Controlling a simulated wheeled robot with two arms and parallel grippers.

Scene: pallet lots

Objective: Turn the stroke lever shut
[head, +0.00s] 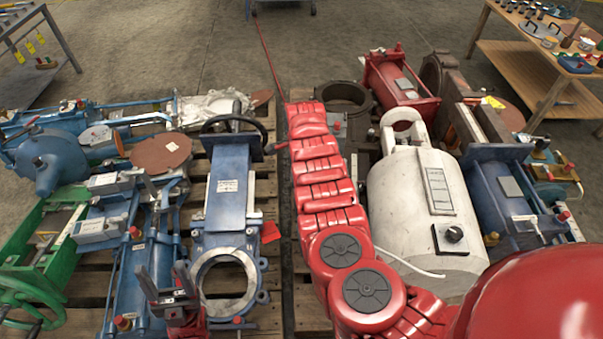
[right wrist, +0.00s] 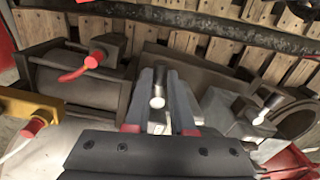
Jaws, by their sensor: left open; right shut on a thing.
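In the right wrist view, my right gripper (right wrist: 159,88) is shut on a short pale metal piece with a bright rounded end, which I take for the stroke lever (right wrist: 157,101). Its far part is hidden between the dark fingers, so its angle is hard to tell. Dark machine bodies lie close around the fingers. In the head view, my left gripper (head: 167,284) is open and empty, low at the left over a blue cylinder unit. My right gripper cannot be made out in the head view.
A blue valve with a round opening (head: 226,262) and handwheel lies on the left pallet. A large white cylinder (head: 424,206) lies right of the red segmented arm. A green frame (head: 45,258) is at far left. Several parts fill a wooden table (head: 538,68) at upper right. Open floor lies beyond.

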